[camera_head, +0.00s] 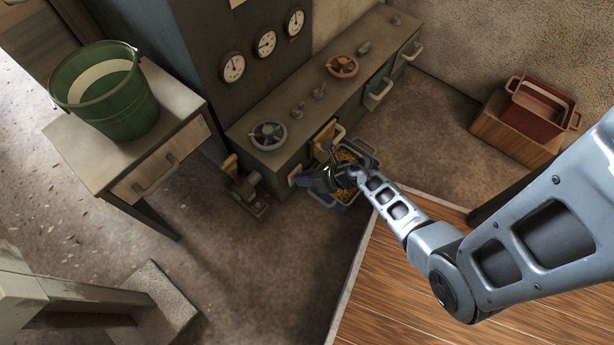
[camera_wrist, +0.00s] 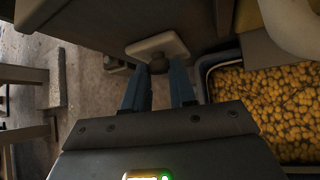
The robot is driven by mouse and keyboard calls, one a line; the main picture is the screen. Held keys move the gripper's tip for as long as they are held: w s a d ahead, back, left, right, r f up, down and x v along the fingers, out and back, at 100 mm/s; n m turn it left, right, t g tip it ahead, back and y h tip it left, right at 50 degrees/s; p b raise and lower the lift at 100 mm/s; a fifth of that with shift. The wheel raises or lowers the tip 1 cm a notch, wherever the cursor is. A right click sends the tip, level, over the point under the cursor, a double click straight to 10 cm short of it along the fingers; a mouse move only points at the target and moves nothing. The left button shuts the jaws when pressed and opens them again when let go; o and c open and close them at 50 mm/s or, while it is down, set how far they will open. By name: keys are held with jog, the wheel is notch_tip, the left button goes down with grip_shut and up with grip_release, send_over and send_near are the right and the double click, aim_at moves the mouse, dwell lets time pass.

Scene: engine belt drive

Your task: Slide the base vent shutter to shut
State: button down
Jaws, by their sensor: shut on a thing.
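In the wrist view, a pale plate (camera_wrist: 150,46) with a dark round knob (camera_wrist: 157,64) sits low on the dark cabinet face; it looks like the base vent shutter. My gripper (camera_wrist: 160,68) has its two blue-grey fingers on either side of the knob, shut on it. The vent opening is not clearly visible, so I cannot tell how far the shutter covers it. In the head view, my gripper (camera_head: 322,184) is low at the front of the long cabinet (camera_head: 297,122), and the wrist hides most of the contact.
A blue bin of yellow grains (camera_wrist: 265,95) stands close right of my gripper. A small machine (camera_head: 247,190) stands left. A table with a green bucket (camera_head: 110,95) is farther left.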

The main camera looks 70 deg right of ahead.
notch_tip(320, 180, up, 5)
jog(key=p, duration=0.5)
jog(key=c, duration=0.9)
grip_release()
jog(key=p+v, duration=0.3)
jog(key=v, duration=0.4)
jog(key=shift+s+r, duration=0.25)
jog(key=shift+r, duration=0.05)
